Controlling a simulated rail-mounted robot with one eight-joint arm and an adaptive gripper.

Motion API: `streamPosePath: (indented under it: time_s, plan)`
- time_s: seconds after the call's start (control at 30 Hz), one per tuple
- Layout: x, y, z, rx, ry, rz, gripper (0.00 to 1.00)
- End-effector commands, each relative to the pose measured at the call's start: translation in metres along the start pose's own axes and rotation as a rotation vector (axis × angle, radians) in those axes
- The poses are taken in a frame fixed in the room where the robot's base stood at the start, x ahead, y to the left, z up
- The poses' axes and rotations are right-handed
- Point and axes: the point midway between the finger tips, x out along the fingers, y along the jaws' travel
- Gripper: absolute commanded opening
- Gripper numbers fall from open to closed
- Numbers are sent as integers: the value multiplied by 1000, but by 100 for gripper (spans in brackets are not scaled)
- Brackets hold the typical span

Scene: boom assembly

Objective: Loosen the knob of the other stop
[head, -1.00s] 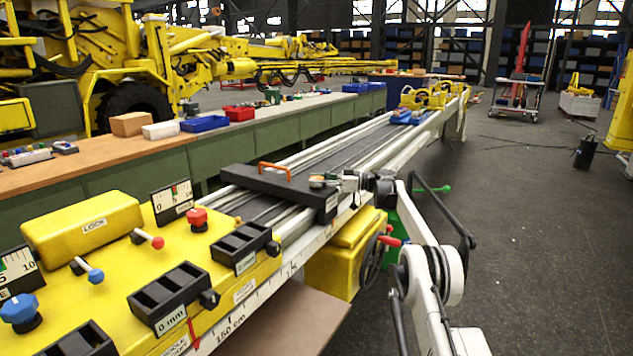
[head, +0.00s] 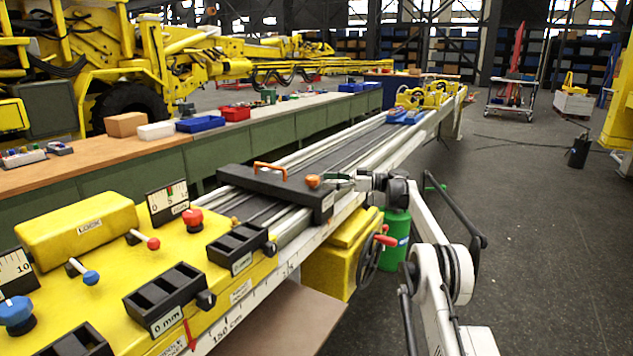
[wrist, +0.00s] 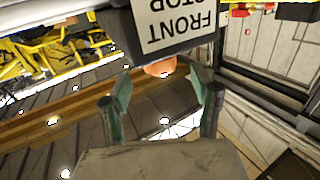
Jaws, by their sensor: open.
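The front stop (head: 262,191) is a black bar lying across the rails, with an orange handle on top. Its orange knob (head: 312,181) sits at the bar's right end. In the wrist view the white FRONT STOP label (wrist: 178,22) appears upside down, and the knob (wrist: 160,67) shows partly below it. My gripper (head: 334,181) is open, just right of the knob. In the wrist view its two fingers stand apart with the knob ahead, around the line between the fingertips. I cannot tell whether they touch it.
A yellow control panel (head: 107,262) with knobs, levers and black trays is at the near left. A handwheel (head: 368,254) with a red grip is below the rail. Blue blocks (head: 406,117) and yellow parts sit farther along the rails. The floor at right is mostly clear.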

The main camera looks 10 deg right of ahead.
Motion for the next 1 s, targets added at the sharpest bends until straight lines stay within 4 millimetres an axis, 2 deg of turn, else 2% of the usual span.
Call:
streamPosePath:
  time_s: [0.1,0.2,0.4,0.8,1.0]
  plan:
    - [-25,0,0,0,0,1,60]
    - [-40,0,0,0,0,1,60]
    - [-58,-1,0,0,0,2,60]
    - [-61,-1,0,2,0,2,60]
    - [-47,10,-10,117,-19,63,60]
